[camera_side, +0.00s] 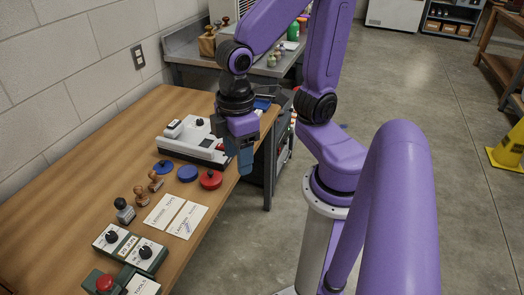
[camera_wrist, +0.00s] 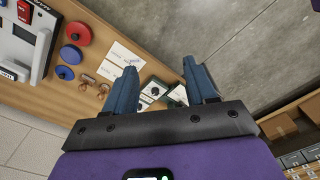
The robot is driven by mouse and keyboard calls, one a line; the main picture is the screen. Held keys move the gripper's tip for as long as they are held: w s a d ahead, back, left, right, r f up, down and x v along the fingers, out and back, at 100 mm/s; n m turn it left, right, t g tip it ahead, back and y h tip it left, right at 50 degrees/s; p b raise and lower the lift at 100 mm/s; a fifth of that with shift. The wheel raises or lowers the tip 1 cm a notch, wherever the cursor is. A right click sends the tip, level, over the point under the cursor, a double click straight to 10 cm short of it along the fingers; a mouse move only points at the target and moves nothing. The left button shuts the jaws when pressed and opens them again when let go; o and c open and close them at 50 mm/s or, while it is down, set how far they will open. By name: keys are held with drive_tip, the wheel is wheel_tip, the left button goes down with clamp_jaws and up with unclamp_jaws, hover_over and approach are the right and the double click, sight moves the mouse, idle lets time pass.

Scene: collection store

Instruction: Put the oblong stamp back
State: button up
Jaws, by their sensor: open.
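Several stamps stand in a loose group on the wooden table: a dark-handled stamp with a pale body (camera_side: 124,211) and two brown wooden-handled stamps (camera_side: 141,196) (camera_side: 155,182). I cannot tell which is the oblong stamp. The wooden stamps also show in the wrist view (camera_wrist: 84,86), left of my fingers. My gripper (camera_side: 240,162) is open and empty, with its blue fingers pointing down above the table's right edge, beyond the red disc and apart from the stamps. In the wrist view the spread fingers (camera_wrist: 159,66) have nothing between them.
Blue discs (camera_side: 187,173) (camera_side: 164,166) and a red disc (camera_side: 210,180) lie between the stamps and a white machine (camera_side: 193,140). White cards (camera_side: 175,214) lie by the stamps. Green boxes with black knobs (camera_side: 146,256) stand at the near end. Open floor lies right of the table.

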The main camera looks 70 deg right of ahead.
drive_tip(key=s, duration=0.1)
drive_tip(key=s+d+n, duration=0.1)
drive_tip(key=s, duration=0.1)
drive_tip(key=s+d+n, duration=0.1)
drive_tip(key=shift+s+d, duration=0.1)
drive_tip(key=shift+s, duration=0.15)
